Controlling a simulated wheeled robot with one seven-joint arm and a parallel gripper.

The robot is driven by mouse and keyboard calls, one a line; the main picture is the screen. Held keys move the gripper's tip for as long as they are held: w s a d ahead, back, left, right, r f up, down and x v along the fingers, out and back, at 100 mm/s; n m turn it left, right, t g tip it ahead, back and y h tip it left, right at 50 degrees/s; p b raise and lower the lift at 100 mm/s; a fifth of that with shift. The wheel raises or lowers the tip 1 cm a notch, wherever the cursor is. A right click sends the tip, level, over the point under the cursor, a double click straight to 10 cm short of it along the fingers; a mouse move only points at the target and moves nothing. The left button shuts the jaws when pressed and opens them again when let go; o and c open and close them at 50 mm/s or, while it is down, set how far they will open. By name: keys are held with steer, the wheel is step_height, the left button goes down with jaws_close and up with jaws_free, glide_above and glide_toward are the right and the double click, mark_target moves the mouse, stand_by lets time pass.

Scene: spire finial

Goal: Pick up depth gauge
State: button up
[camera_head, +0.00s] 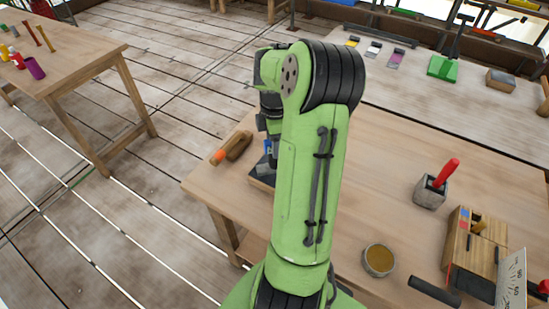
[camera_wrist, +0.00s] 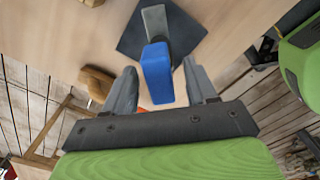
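A blue block (camera_wrist: 157,72) on a grey bar (camera_wrist: 157,22) stands over a dark square base (camera_wrist: 128,42) in the wrist view. It may be the depth gauge; I cannot tell for certain. My gripper (camera_wrist: 161,82) is open, with the blue block between its two fingers and visible gaps on both sides. In the head view, a bit of blue (camera_head: 268,146) and part of the base (camera_head: 260,178) show near the table's left end. My arm hides the rest and most of the gripper there.
A brown wooden tool (camera_head: 238,146) lies left of the base. To the right stand a grey holder with a red handle (camera_head: 430,190), a round tin (camera_head: 378,260), a wooden box (camera_head: 472,252) and a white scale plate (camera_head: 512,280).

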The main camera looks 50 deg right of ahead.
jaws_close()
steer(key=shift+r, duration=0.1)
